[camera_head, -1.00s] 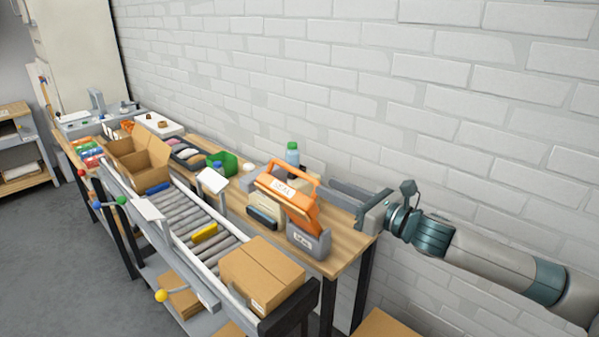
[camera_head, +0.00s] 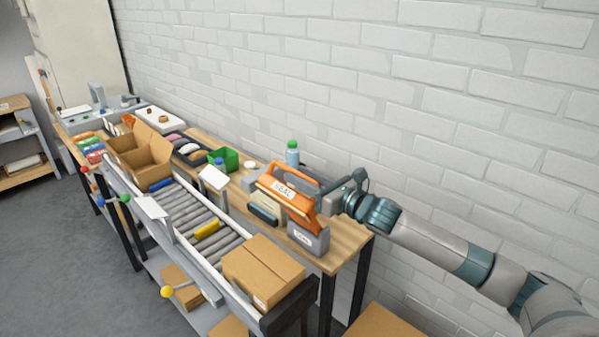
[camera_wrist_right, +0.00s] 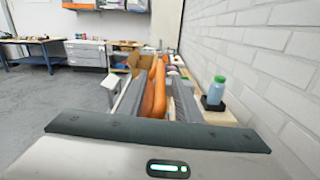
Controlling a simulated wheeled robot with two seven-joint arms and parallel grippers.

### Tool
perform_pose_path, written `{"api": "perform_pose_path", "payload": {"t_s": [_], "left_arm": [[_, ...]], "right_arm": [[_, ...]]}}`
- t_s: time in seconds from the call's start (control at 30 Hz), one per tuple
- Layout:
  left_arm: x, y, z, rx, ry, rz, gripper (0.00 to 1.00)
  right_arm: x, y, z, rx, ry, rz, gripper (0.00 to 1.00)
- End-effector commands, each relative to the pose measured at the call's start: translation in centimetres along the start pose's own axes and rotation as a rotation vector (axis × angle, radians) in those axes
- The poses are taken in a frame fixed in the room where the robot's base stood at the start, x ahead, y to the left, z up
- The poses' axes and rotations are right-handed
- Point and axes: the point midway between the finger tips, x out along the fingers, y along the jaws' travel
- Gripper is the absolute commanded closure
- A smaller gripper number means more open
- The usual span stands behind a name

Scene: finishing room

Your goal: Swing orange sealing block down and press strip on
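The orange sealing block (camera_head: 285,192), labelled SEAL, is raised at a tilt above its grey base (camera_head: 308,238) near the right end of the wooden bench. A cream body with a dark slot (camera_head: 265,212) sits beside the base. My right gripper (camera_head: 325,190) is level behind the block's right side, pointing left. In the right wrist view its two grey fingers are apart (camera_wrist_right: 160,102), with the orange block (camera_wrist_right: 156,88) showing between them. A narrow gap shows beside the right finger; I cannot tell whether either touches. No separate strip can be made out. My left gripper is out of view.
A green-capped bottle (camera_head: 292,153) stands behind the block, close to the wall. A closed carton (camera_head: 262,270) sits on the roller conveyor (camera_head: 185,212) in front. An open carton (camera_head: 140,155) and a green bin (camera_head: 224,159) are farther left. The brick wall runs close behind.

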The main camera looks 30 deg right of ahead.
Motion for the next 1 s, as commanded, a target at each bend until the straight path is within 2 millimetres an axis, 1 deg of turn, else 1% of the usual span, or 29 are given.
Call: {"api": "perform_pose_path", "payload": {"t_s": [0.13,0.4,0.43,0.53,0.57,0.83,1.0], "left_arm": [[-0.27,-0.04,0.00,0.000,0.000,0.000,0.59],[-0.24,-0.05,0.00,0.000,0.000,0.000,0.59],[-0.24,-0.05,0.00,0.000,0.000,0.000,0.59],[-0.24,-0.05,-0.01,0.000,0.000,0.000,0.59],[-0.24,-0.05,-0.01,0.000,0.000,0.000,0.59],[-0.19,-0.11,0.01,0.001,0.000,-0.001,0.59],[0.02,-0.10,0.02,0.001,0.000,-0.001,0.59]], "right_arm": [[0.60,0.03,0.06,0.000,-0.001,0.000,0.69],[0.64,0.03,-0.03,0.000,0.000,0.000,0.69],[0.64,0.03,-0.03,0.000,0.000,0.000,0.71],[0.63,0.00,-0.04,-0.001,0.000,0.000,0.95],[0.63,-0.01,-0.04,-0.001,0.001,0.000,1.00],[0.62,0.07,-0.09,-0.007,0.001,-0.001,1.00],[0.63,0.68,-0.43,-0.034,0.001,-0.002,1.00]]}}
